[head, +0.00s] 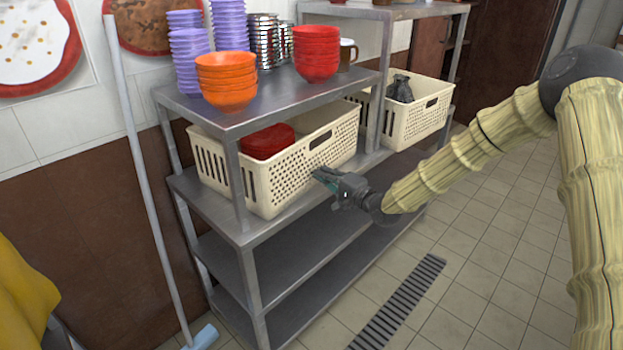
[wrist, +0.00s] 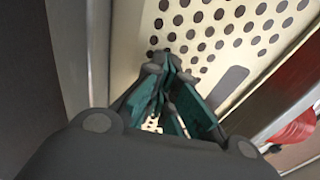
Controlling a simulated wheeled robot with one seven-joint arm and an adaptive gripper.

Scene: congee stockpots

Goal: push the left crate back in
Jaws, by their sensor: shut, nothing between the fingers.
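The left crate (head: 285,183) is a cream plastic basket with round holes, on the middle shelf of the metal rack. It holds a red item (head: 267,141). In the head view its front stands out past the upper shelf's edge. My gripper (head: 318,174) is shut and empty, with its fingertips at the crate's perforated front wall. In the wrist view the shut teal fingers (wrist: 165,75) point at the holed wall (wrist: 225,35). I cannot tell for sure whether they touch it.
A second cream crate (head: 421,112) with a dark item stands to the right. Orange bowls (head: 227,82), red bowls (head: 316,53) and purple stacks (head: 190,50) stand on the top shelf. A mop handle (head: 145,180) leans at the left. The floor in front is clear around a drain grate (head: 398,303).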

